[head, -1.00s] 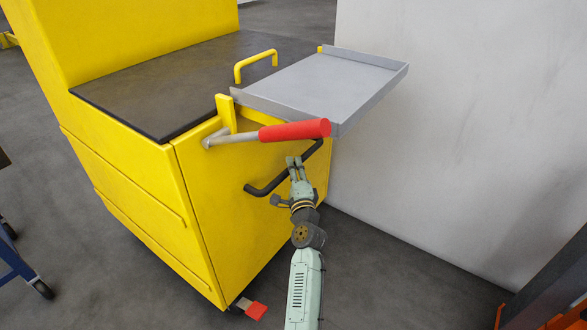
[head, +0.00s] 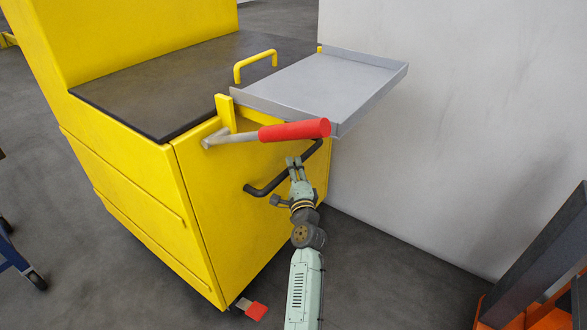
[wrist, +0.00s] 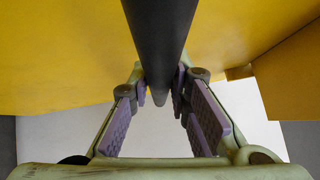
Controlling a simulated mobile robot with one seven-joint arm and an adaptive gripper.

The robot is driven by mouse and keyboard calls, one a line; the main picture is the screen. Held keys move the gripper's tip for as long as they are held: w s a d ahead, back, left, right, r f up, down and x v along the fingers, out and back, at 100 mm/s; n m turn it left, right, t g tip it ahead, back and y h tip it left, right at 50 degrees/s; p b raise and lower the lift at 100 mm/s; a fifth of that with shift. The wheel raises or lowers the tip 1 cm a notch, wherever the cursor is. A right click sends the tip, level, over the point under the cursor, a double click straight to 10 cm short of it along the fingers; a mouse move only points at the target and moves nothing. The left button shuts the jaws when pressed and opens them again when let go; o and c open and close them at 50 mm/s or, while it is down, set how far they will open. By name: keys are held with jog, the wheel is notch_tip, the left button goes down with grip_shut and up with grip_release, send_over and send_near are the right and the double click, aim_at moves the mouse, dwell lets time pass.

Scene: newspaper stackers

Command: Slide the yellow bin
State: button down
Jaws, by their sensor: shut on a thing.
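The yellow bin (head: 235,205) is a large wheeled cart with a dark top, left of centre in the head view. A black bar handle (head: 262,189) runs along its near side. My gripper (head: 294,161) is at the handle's right part. In the wrist view the black handle (wrist: 160,40) passes between the two fingers, and my gripper (wrist: 161,92) is shut on it. The bin's yellow panel (wrist: 60,60) fills the upper wrist view. The fingertips' contact is partly hidden by the bar.
A red-gripped lever (head: 295,130) and a grey tray (head: 325,82) overhang the handle. A red pedal (head: 256,310) sits low on the bin. A pale wall (head: 450,120) stands right, orange-and-dark equipment (head: 535,270) lower right, a blue wheeled frame (head: 15,255) left. Grey floor lies between.

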jog(key=shift+d+r+h, duration=0.25)
jog(key=shift+d+h, duration=0.05)
jog(key=shift+d, duration=0.3)
jog(key=c, duration=1.7)
grip_release()
jog(key=shift+w+f, duration=0.1)
jog(key=shift+o, duration=1.1)
jog(key=shift+a, duration=0.25)
